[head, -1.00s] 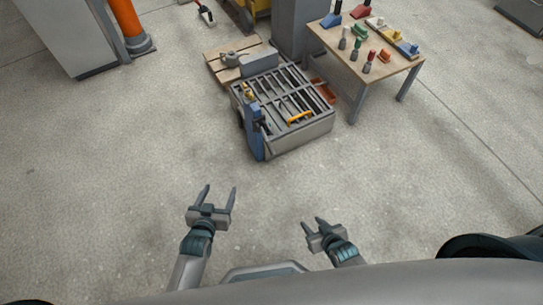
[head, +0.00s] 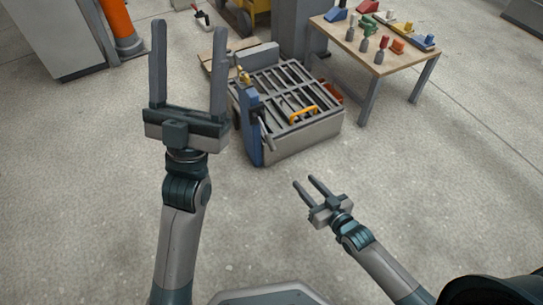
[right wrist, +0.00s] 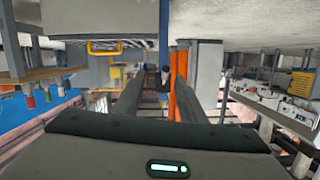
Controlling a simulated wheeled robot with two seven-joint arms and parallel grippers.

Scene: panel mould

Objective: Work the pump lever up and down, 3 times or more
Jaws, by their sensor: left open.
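The mould (head: 300,140) is a grey box with a slatted top, standing on the floor ahead. A blue upright unit (head: 248,128) is fixed at its near left corner, with a thin dark bar (head: 266,133) beside it that looks like the pump lever. My left gripper (head: 188,65) is raised, open and empty, left of the blue unit in the picture and apart from it. My right gripper (head: 309,184) is open and empty, below the mould in the picture. Its fingers also show apart in the right wrist view (right wrist: 160,90).
An orange handle (head: 302,114) lies on the slats. A wooden table (head: 375,52) with several coloured tools stands at the back right. A grey cabinet (head: 65,40) and orange post (head: 120,25) are at the back left. The floor before the mould is clear.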

